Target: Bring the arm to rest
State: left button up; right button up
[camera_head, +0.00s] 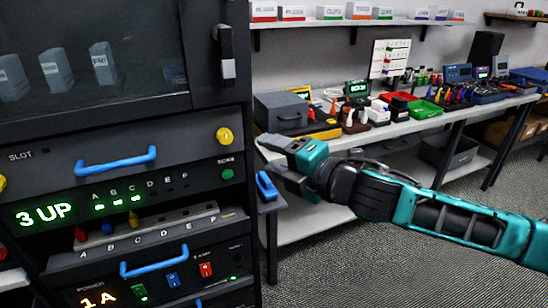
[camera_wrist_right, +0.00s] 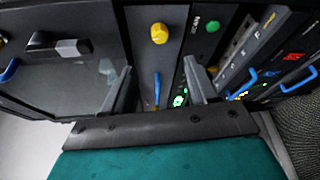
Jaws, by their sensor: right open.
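My right arm comes in from the right edge of the head view, teal and black. Its gripper (camera_head: 274,156) is just right of the dark equipment rack (camera_head: 130,160). In the right wrist view, the two fingers of this gripper (camera_wrist_right: 158,84) stand apart with nothing between them. Beyond them are the rack front, a yellow knob (camera_wrist_right: 159,33) and a blue handle (camera_wrist_right: 157,90). I cannot tell the exact gap between fingertips and rack. My left arm and gripper are not in view.
The rack has blue handles, a "3 UP" display (camera_head: 43,213) and a glass-fronted cabinet with a dark latch (camera_head: 226,55). A blue clip-like item (camera_head: 266,186) sits on a small ledge beside it. Behind, a long bench (camera_head: 400,128) holds tools and bins. Carpet (camera_head: 350,265) is clear below.

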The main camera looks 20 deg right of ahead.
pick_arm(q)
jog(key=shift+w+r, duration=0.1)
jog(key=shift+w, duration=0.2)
pick_arm(e)
jog(key=s+a+f+m+g+h, duration=0.1)
jog(key=s+a+f+m, duration=0.1)
jog(key=f+m, duration=0.45)
jog(key=s+a+f+m, duration=0.15)
jog(key=f+m, duration=0.25)
jog(key=f, duration=0.5)
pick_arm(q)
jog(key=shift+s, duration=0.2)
pick_arm(e)
jog(key=s+d+f+m+g+h, duration=0.1)
jog(key=s+f+m+h, duration=0.1)
jog(key=s+f+m, duration=0.4)
jog(key=s+d+f+m+g+h, duration=0.1)
jog(key=s+f+m+g, duration=0.1)
jog(key=s+f+m, duration=0.3)
jog(key=s+f, duration=0.4)
jog(key=f, duration=0.2)
jog(key=shift+s+d+m+h, duration=0.2)
jog(key=shift+d+m+h, duration=0.15)
jog(key=shift+h, duration=0.05)
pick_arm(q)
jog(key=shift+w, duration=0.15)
